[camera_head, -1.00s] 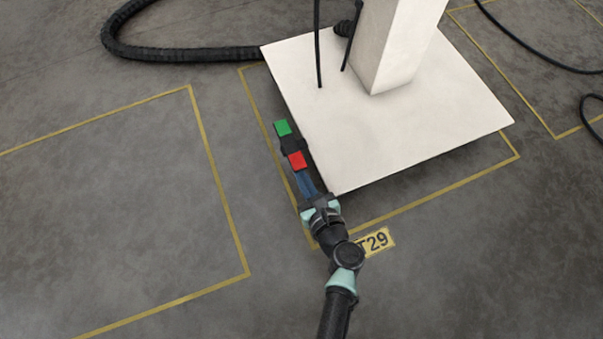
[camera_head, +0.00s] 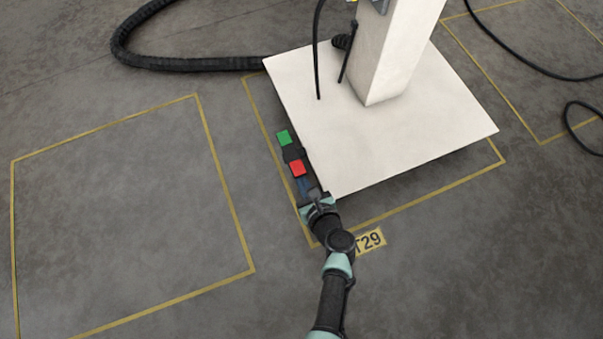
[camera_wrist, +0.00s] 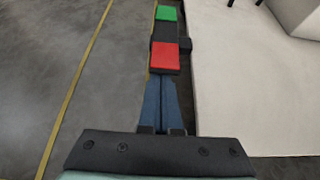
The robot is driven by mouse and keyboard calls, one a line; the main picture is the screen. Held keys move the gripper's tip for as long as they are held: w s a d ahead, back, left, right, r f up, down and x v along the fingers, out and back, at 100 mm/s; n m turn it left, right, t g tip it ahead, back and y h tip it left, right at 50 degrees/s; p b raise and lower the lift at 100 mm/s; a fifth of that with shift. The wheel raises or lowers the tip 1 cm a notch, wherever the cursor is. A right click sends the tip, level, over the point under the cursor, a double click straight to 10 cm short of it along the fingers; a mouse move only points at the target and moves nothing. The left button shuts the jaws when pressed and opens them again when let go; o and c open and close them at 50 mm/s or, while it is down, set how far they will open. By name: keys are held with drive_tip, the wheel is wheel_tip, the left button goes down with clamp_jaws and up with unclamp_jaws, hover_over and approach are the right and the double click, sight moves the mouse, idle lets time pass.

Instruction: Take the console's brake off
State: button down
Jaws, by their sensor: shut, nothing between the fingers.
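The console has a flat white base plate (camera_head: 420,130) with a white column (camera_head: 395,50) standing on it. At the plate's left edge sits a pedal unit with a green pad (camera_head: 284,138) at the far end and a red pad (camera_head: 298,168) nearer me, with a dark part between them. My gripper (camera_head: 303,184) is low at the plate's near-left corner, its blue fingers shut and empty. In the wrist view the closed fingers (camera_wrist: 162,100) point at the near edge of the red pad (camera_wrist: 165,56), with the green pad (camera_wrist: 166,13) beyond. I cannot tell whether the fingertips touch the red pad.
Yellow floor lines surround the plate, and a T29 floor label (camera_head: 370,241) lies just right of my arm. A thick black hose (camera_head: 180,62) runs behind at the left. Thin black cables (camera_head: 570,120) lie at the right. The floor to the left is clear.

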wheel_tip(320, 180, up, 2)
drive_tip(key=shift+w+p, duration=0.1)
drive_tip(key=shift+p, duration=1.1)
wheel_tip(320, 180, down, 4)
drive_tip(key=b, duration=0.4)
drive_tip(key=p+v, duration=0.7)
drive_tip(key=v, duration=0.4)
drive_tip(key=shift+a+r, duration=0.1)
